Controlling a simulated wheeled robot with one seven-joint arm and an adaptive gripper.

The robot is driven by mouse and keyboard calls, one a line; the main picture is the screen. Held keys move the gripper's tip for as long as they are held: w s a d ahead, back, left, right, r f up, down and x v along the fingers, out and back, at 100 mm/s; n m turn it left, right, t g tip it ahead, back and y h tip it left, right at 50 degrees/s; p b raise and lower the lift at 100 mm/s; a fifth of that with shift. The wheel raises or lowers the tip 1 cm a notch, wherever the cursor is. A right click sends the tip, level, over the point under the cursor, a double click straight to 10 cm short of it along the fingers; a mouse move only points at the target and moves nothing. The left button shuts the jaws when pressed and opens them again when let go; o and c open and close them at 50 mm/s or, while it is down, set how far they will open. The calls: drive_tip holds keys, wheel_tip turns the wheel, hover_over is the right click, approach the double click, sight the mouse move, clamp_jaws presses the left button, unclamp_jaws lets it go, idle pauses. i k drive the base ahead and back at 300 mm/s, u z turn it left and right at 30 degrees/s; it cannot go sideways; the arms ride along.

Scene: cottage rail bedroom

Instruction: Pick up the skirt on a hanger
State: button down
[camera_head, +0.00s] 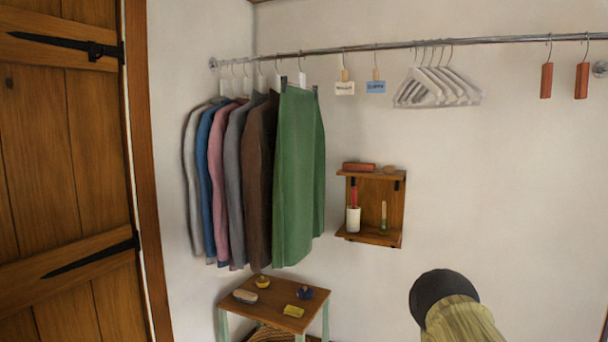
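The skirt (293,180) is a long green piece hanging from the metal rail, at the right, near end of a row of clothes. Dark clips show at its top edge, and a white hanger piece with a hook (301,66) stands above it on the rail. The skirt hangs straight down and partly covers the brown garment behind it. Most of its hanger is hidden. My gripper is not in view.
Several garments (217,180) hang close at its left. The rail (390,46) also carries tags, empty white hangers (438,88) and red blocks (546,80). A wall shelf (396,205) is at right; a small table (262,310) stands below.

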sight(298, 193)
drive_tip(key=z, duration=1.45)
drive_tip(key=i, duration=1.15)
